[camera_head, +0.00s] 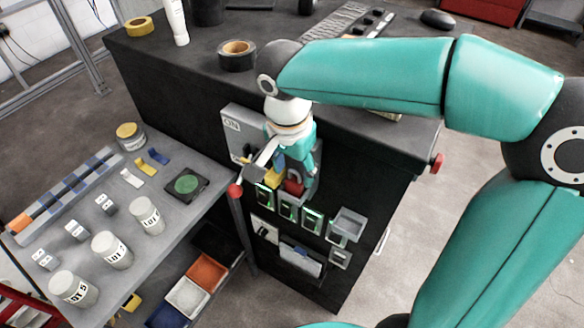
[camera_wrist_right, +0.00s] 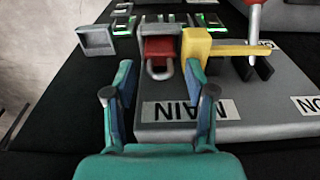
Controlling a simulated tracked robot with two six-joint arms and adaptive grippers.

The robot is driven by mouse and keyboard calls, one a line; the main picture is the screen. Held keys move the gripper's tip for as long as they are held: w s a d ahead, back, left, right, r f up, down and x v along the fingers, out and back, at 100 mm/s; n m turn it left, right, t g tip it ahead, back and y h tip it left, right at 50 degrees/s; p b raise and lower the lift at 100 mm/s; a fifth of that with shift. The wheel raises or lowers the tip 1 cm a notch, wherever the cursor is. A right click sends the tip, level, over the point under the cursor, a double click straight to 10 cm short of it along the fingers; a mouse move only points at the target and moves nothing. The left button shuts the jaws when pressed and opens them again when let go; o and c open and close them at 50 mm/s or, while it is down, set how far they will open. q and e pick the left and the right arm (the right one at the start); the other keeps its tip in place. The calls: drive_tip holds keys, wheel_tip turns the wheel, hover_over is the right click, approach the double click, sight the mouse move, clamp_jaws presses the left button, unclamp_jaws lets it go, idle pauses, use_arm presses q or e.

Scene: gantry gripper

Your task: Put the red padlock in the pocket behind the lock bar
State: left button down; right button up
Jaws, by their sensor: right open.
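The red padlock (camera_wrist_right: 160,49), its metal shackle (camera_wrist_right: 160,70) toward me, sits in a grey holder (camera_wrist_right: 160,29) against the yellow lock bar (camera_wrist_right: 195,48) in the right wrist view. I cannot tell how deep it sits. In the head view the padlock (camera_head: 294,187) shows just below my right gripper (camera_head: 290,165), partly hidden by it. My right gripper (camera_wrist_right: 159,94) is open and empty; its fingers stand apart, short of the padlock and to either side of its line. The yellow bar also shows in the head view (camera_head: 274,177). My left gripper is not in view.
A lever with a red knob (camera_head: 235,190) sticks out left of the padlock. Green-lit modules (camera_head: 288,208) and a grey open box (camera_head: 346,225) lie below it on the black cabinet (camera_head: 170,75). A side table with labelled jars (camera_head: 146,215) stands at left.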

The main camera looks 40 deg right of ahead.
wheel_tip(320, 180, up, 12)
drive_tip(key=a+p, duration=0.1)
drive_tip(key=shift+s+a, duration=0.15)
drive_tip(key=shift+s, duration=0.1)
idle(0.7)
